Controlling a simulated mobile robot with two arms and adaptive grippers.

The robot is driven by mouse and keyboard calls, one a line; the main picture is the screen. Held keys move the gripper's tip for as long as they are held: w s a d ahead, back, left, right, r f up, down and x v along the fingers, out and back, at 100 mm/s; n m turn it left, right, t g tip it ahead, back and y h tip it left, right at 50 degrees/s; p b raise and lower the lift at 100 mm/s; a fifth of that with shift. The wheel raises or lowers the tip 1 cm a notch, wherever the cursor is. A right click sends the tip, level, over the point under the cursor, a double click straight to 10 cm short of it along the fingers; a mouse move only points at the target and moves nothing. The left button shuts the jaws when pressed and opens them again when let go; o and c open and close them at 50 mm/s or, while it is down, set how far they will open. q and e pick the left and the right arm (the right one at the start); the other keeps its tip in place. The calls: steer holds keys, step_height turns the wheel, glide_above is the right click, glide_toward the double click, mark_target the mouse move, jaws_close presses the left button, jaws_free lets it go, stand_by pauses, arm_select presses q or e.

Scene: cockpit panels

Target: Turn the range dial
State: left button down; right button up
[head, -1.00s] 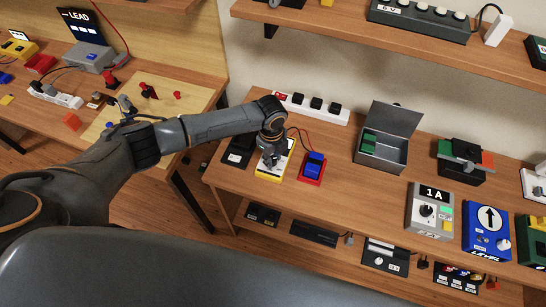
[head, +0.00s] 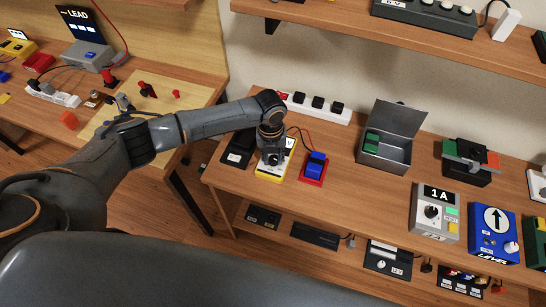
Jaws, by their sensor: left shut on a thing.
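A yellow-edged meter with a white face (head: 268,171) lies on the wooden workbench, between a black device and a blue-and-red block. My left arm reaches in from the left, and my left gripper (head: 273,159) points down onto the upper part of the meter's face. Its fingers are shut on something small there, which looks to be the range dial. The dial itself is hidden behind the fingers, so I cannot see its setting. My right gripper is not in view.
The black device (head: 238,150) and the blue block on a red base (head: 314,167) flank the meter closely. A white power strip (head: 318,108) lies behind. An open grey metal box (head: 385,150) and the 1A box (head: 434,212) stand to the right.

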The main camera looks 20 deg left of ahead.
mark_target(271, 159)
arm_select(q)
steer(key=shift+m, duration=0.5)
steer(key=c, duration=1.1)
jaws_free()
steer(key=shift+o, duration=0.2)
step_height(271, 159, up, 12)
steer(key=shift+a, duration=0.2)
